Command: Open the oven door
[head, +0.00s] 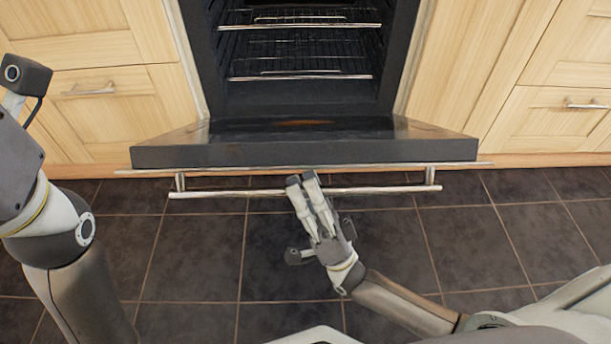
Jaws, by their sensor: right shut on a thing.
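The oven door (300,152) hangs open, folded down towards me and seen with its thick edge facing me. Its long metal handle (230,193) runs along the front, held off the door by a post near each end. My right gripper (302,179) reaches up from the lower right and is shut on the handle near its middle. The fingers cover a short stretch of the bar. The oven cavity (300,80) is exposed behind the door. My left arm stands at the left edge; its gripper fingers are out of the picture.
Metal racks (300,77) sit inside the oven. Light wood drawers with bar handles flank it on the left (115,105) and right (560,120). The dark tiled floor (190,250) in front is clear apart from my own arms and body.

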